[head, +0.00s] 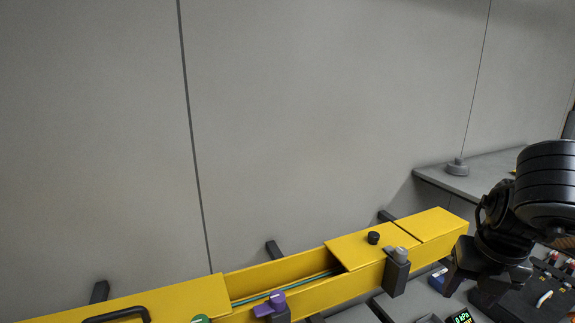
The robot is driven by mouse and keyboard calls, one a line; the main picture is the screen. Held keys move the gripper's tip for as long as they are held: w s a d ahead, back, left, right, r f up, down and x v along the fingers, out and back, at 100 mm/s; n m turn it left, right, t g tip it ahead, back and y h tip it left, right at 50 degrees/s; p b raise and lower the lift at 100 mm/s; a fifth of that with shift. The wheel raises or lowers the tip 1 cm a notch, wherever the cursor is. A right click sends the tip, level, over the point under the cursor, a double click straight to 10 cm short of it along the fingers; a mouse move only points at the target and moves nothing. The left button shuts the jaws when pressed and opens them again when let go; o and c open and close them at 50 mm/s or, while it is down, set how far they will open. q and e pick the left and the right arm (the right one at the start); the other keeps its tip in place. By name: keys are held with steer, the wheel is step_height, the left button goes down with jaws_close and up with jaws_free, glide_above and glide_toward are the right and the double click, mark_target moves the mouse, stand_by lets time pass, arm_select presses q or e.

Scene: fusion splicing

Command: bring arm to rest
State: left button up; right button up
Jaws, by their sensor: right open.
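My right arm comes in from the right edge, and its black gripper (482,279) hangs at the lower right. The gripper is open, with its jaws pointing down beside the right end of a yellow trough (330,292). I see nothing held between the jaws, though the lower part of the gripper is dark and hard to make out. My left gripper is out of view.
The trough runs along a grey wall (300,120), with a black knob (373,238), a purple clip (270,305) and teal cable (250,298). A grey shelf (480,180) bears a round grey object (457,167). A dark tray (540,290) lies below my arm.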

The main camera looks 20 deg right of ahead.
steer(key=s+a+f+g+y, duration=0.1)
steer(key=s+a+f+y, duration=0.2)
steer(key=f, duration=0.6)
steer(key=a+f+y, duration=0.3)
steer(key=a+f, duration=0.1)
steer(key=f, duration=0.5)
steer(key=s+a+f+g+y, duration=0.1)
steer(key=s+a+f+y, duration=0.2)
steer(key=f, duration=0.5)
steer(key=w+a+f+m+t+h, duration=0.2)
steer(key=a+f+m+t, duration=0.25)
steer(key=a+m, duration=0.5)
steer(key=w+a+f+m+t+h, duration=0.1)
steer(key=a+f+m+t, duration=0.4)
steer(key=a+m, duration=0.45)
steer(key=s+d+f+m+g+h, duration=0.35)
steer(key=s+d+m+g, duration=0.25)
steer(key=s, duration=0.3)
step_height(320, 180, up, 14)
steer(key=p, duration=1.3)
steer(key=shift+w+f, duration=0.25)
steer(key=shift+w, duration=0.15)
